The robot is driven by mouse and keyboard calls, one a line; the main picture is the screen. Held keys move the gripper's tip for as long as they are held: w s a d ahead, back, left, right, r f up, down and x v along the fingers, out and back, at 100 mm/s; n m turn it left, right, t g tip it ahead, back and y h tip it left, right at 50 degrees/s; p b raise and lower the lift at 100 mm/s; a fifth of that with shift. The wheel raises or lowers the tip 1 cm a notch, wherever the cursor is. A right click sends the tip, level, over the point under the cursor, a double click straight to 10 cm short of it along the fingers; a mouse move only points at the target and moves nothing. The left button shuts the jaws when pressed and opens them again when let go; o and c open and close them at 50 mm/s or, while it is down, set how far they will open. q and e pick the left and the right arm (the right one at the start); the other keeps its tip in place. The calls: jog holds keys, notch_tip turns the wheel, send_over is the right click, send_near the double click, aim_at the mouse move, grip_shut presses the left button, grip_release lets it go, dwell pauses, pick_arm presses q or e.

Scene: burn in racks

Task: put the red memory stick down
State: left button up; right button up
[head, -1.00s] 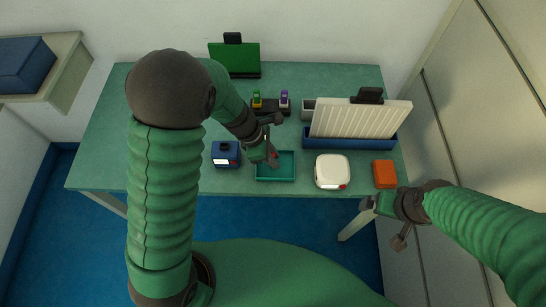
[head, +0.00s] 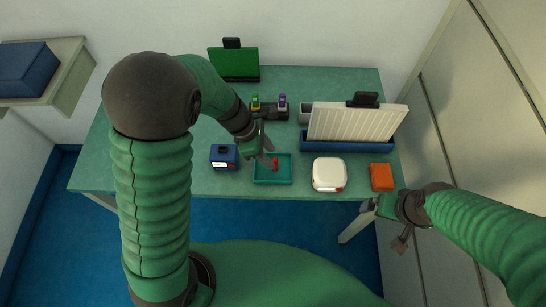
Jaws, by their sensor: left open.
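The red memory stick (head: 275,162) is a small red piece at the teal tray (head: 273,183), near its back edge. Whether it rests on the tray floor or leans there is too small to tell. My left gripper (head: 267,158) is open, reaching down right beside the stick at the tray's back, and partly covers that area. My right gripper (head: 371,207) hangs off the table's front right, away from the tray. Its jaws are too unclear to read.
A blue box (head: 224,157) stands left of the tray, a white rounded case (head: 329,174) right of it, then an orange block (head: 381,177). Behind are a blue rack with white panels (head: 350,145), a dark holder with yellow and purple sticks (head: 268,112) and a green board (head: 234,64).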

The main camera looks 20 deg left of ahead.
pick_arm(q)
jog(key=w+p+v, duration=0.1)
jog(key=v, duration=0.6)
jog(key=s+a+m+y, duration=0.1)
jog(key=s+m, duration=0.3)
jog(key=m, duration=0.6)
jog(key=s+a+f+m+t+y, duration=0.1)
jog(key=s+m, duration=0.4)
jog(key=m, duration=0.6)
jog(key=shift+s+a+y, duration=0.25)
jog(key=shift+a+y, duration=0.3)
jog(key=shift+y, duration=0.65)
jog(key=shift+s, duration=0.1)
jog(key=shift+d, duration=0.1)
